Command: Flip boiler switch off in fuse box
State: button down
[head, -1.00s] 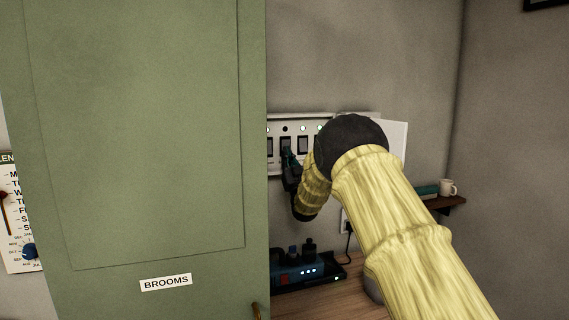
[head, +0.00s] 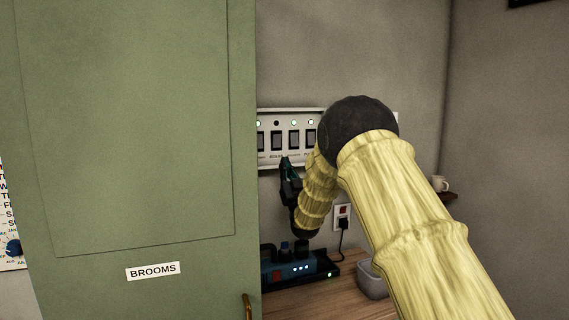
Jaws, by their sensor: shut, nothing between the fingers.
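The fuse box (head: 318,115) is a white panel on the back wall, with a row of dark rocker switches under small lamps. The boiler switch (head: 277,141) appears to be the second visible one, though its small label is blurred. The lamp above it is dark, while the other visible lamps glow green. My gripper (head: 286,161) is dark and shut, with nothing in it. Its tips are at the panel's lower edge, below the switches; I cannot tell whether they touch it. My arm hides the panel's right part, and the green cabinet cuts off its left.
The green cabinet (head: 135,150) labelled BROOMS fills the left. Below the fuse box, a blue device (head: 285,268) stands on a black tray on the wooden bench (head: 330,300). A grey container (head: 372,282), a wall socket (head: 342,213) and a mug (head: 440,183) are to the right.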

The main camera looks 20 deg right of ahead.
jog(key=b+v, duration=0.1)
jog(key=v, duration=0.3)
jog(key=shift+a+f, duration=0.15)
jog(key=shift+f, duration=0.1)
jog(key=shift+s+r, duration=0.1)
